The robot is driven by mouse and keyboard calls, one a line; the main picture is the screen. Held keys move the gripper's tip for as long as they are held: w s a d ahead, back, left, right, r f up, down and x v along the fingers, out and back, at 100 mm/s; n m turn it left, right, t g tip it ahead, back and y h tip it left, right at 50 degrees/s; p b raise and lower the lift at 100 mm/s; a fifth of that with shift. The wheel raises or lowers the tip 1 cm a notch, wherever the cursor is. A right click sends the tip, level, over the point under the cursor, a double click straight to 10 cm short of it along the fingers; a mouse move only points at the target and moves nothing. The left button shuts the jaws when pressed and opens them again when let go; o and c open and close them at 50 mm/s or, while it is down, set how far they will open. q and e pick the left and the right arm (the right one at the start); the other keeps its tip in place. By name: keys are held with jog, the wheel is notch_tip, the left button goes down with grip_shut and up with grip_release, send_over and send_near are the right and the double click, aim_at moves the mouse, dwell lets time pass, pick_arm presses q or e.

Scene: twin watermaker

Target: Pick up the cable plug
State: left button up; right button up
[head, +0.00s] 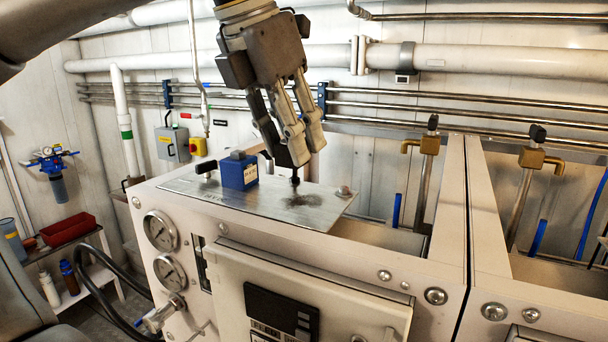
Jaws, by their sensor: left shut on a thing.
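My left gripper (293,158) reaches down from the top of the head view, over the bare metal plate (262,208) on the white machine cabinet. It is shut on a small dark piece, the cable plug (295,181), which shows just below the fingertips. Most of the plug is hidden by the fingers. The plug's lower end is close above a dark stain on the plate; I cannot tell whether it touches. A blue box (238,172) with a dark top stands on the plate left of the gripper. My right gripper is not in view.
A small black fitting (206,168) stands left of the blue box. A metal knob (344,191) is at the plate's right corner. Two brass valves (430,145) (531,158) rise from open bays on the right. Pipes (470,58) run along the back wall. Gauges (160,231) face front.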

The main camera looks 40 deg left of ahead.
pick_arm(q)
jog(key=s+d+r+b, duration=0.2)
jog(key=s+r, duration=0.4)
jog(key=s, duration=0.5)
jog(key=shift+r+b, duration=0.2)
jog(key=shift+b, duration=0.1)
jog(key=w+a+p, duration=0.2)
jog(key=w+a, duration=0.1)
jog(key=a, duration=0.2)
jog(key=w+a+f+p, duration=0.1)
jog(key=w+a+p, duration=0.2)
jog(key=w+a, duration=0.1)
jog(key=w+a+p, duration=0.3)
jog(key=w+a, duration=0.1)
jog(key=a, duration=0.2)
jog(key=shift+f, duration=0.35)
jog(key=shift+d+f+b, duration=0.15)
jog(key=shift+f+b, duration=0.35)
jog(key=shift+f, duration=0.1)
